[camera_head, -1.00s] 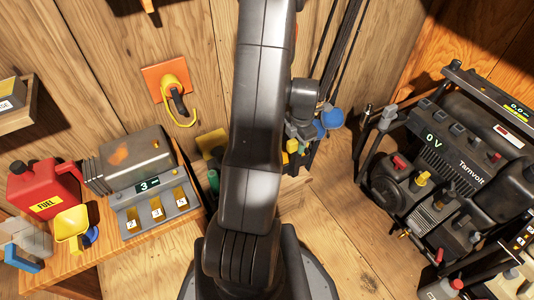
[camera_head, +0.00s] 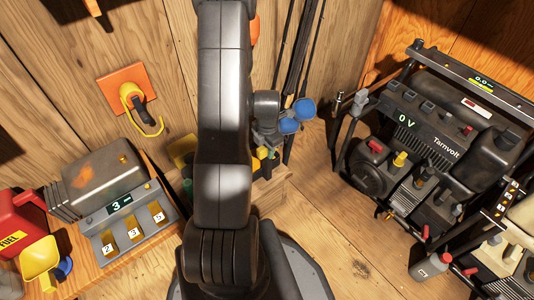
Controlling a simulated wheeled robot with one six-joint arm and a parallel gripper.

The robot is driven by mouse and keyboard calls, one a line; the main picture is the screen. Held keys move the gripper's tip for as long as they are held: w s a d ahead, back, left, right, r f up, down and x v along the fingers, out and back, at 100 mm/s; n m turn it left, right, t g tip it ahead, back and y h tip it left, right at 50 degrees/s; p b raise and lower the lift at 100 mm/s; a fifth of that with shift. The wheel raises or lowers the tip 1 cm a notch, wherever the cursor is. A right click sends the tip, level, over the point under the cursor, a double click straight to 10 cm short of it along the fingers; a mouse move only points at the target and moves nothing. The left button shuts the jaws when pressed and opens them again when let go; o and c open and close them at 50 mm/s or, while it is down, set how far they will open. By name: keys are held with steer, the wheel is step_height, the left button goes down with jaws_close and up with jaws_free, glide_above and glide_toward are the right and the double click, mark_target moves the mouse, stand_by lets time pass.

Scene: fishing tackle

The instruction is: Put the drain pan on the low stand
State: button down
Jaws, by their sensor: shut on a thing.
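My arm (camera_head: 222,130) rises through the middle of the view and runs out at the top edge. My gripper is out of view, so what it holds does not show. I cannot pick out the drain pan. I cannot tell for sure which thing is the low stand. A pale wooden block or box (camera_head: 273,190) shows partly behind my arm, on the wooden floor.
The Tamvolt generator (camera_head: 445,150) stands in a black frame at right. At left, a grey machine with a "3" display (camera_head: 125,212), a yellow scoop (camera_head: 38,262) and a red fuel can (camera_head: 15,225) stand on a wooden surface. Bare floor (camera_head: 345,245) lies between.

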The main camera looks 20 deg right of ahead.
steer(key=shift+f, duration=0.95)
steer(key=c, duration=1.1)
jaws_free()
steer(key=shift+c, duration=0.2)
step_height(320, 180, up, 12)
steer(key=p, duration=0.3)
